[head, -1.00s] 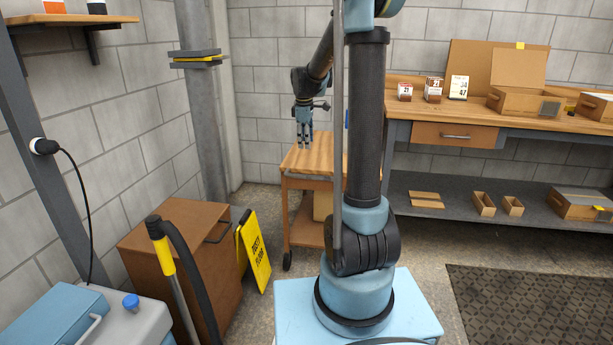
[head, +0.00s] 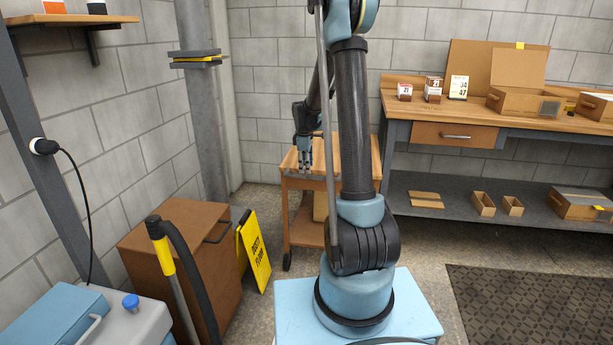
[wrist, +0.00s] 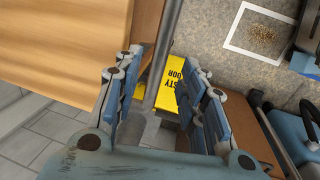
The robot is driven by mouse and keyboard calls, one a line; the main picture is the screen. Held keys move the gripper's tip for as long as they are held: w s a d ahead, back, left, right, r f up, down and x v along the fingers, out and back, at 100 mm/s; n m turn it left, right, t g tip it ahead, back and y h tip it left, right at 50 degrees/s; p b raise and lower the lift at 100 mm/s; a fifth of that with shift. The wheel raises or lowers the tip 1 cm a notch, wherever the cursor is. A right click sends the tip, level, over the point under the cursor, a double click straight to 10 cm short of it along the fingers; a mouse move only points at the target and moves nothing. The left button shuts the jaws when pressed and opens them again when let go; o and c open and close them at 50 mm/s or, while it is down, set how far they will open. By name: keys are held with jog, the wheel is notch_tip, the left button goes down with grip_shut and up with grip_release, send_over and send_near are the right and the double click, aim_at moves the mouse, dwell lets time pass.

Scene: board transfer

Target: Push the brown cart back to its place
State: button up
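The brown cart (head: 303,183) stands by the back wall, left of the workbench, with a wooden top and a lower shelf. My arm hides part of it. In the wrist view its wooden top (wrist: 60,45) fills the upper left, and a grey bar (wrist: 164,70) runs along its edge. My gripper (head: 304,168) points down at the cart top's near side in the head view. In the wrist view my gripper (wrist: 163,58) is open, its blue-padded fingers on either side of the bar. I cannot tell whether they touch it.
A yellow floor sign (head: 254,252) leans beside a brown cabinet (head: 180,255) left of the cart. A workbench (head: 440,115) stands on the right. A white square outline (wrist: 232,45) with brown debris inside marks the floor. A dark mat (head: 540,300) lies front right.

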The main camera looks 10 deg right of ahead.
jog(key=shift+w+d+f, duration=0.1)
jog(key=shift+w+f, duration=0.15)
jog(key=shift+f, duration=1)
jog(key=shift+w+d+f, duration=0.1)
jog(key=shift+w+f, duration=0.1)
jog(key=shift+f, duration=1.05)
jog(key=shift+c, duration=0.6)
grip_shut()
